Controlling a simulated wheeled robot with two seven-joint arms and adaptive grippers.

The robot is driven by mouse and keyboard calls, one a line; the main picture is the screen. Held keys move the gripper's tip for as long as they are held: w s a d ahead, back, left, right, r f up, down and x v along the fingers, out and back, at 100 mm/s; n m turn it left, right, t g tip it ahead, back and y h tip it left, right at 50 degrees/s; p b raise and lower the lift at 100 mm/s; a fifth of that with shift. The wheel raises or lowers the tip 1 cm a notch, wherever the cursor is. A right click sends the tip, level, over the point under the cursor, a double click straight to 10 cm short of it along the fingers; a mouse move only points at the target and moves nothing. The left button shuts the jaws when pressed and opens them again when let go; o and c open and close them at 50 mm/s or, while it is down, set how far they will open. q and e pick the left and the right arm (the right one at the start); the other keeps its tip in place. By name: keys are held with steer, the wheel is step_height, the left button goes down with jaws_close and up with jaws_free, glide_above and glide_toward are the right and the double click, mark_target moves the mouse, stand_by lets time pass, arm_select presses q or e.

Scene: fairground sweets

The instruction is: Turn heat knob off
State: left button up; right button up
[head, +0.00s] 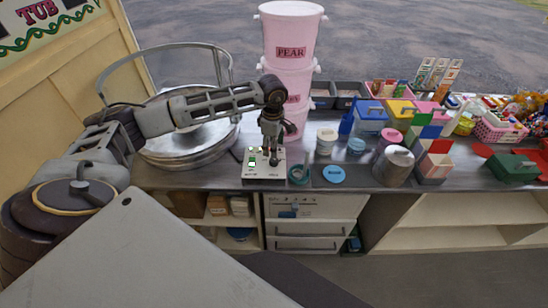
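A small white control box (263,173) with a green-lit panel (252,158) sits near the front edge of the counter. My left gripper (272,160) points straight down over the right part of this box, its fingertips at or just above the top face. It looks narrow, but whether its fingers are open or shut is too small to tell. The heat knob cannot be made out; the fingers cover that part of the box. My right gripper is out of view.
A large round metal pan (186,157) with a hoop stands left of the box. Stacked pink tubs (290,45) rise behind it. A teal ring (299,174), a blue lid (333,174) and a metal can (394,166) lie to the right, before crowded coloured boxes.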

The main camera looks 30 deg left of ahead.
mark_target(274, 160)
arm_select(q)
steer(key=shift+w+f+p, duration=0.15)
steer(key=shift+f+p, duration=0.45)
steer(key=shift+f, duration=3.15)
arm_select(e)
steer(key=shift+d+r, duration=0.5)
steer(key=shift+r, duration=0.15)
arm_select(q)
steer(key=c, duration=1)
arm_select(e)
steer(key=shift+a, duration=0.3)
